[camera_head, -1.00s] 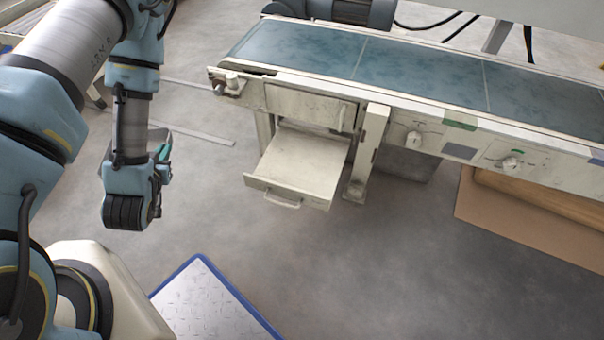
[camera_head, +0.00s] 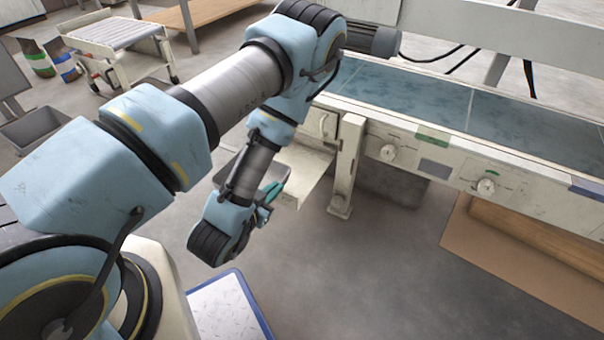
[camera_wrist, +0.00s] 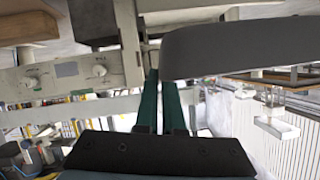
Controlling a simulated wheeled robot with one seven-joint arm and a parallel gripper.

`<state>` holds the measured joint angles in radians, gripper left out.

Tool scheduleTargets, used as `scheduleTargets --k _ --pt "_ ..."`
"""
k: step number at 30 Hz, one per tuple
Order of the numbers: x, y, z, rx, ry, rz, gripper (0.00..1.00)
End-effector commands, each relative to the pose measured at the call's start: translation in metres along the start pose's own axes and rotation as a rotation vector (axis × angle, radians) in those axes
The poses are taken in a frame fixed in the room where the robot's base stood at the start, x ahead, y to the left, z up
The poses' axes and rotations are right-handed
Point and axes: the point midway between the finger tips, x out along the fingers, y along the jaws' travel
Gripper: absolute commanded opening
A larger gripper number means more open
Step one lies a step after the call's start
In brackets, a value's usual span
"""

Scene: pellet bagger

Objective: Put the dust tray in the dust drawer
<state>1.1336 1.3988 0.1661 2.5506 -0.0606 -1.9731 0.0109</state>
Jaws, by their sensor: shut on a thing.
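The dust tray (camera_head: 275,174) is dark grey and mostly hidden behind my arm in the head view. My gripper (camera_head: 268,192) has teal fingers and is shut on the tray, holding it up near the left side of the dust drawer. In the wrist view the tray (camera_wrist: 240,45) is a large dark shape beside my green fingers (camera_wrist: 160,78). The cream dust drawer (camera_head: 312,172) is pulled out under the conveyor's end. My arm covers its left part and handle. I cannot tell whether the tray is over the drawer or in front of it.
The conveyor (camera_head: 420,95) runs right, with knobs on its side and a support leg (camera_head: 346,170) beside the drawer. A blue-edged white board (camera_head: 225,308) lies on the floor. A brown mat (camera_head: 520,250) is at right. Floor in front of the conveyor is clear.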

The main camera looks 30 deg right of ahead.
Motion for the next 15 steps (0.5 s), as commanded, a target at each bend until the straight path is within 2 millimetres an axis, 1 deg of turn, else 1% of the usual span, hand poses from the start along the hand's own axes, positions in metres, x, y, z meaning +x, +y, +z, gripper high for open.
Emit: scheduleTargets --k 2,9,15 --pt "0.009 0.001 -0.001 0.002 0.007 0.001 0.0" --pt "0.044 0.002 -0.012 0.001 0.01 0.001 0.0" --pt "0.069 0.002 -0.021 0.001 0.009 0.001 0.0"
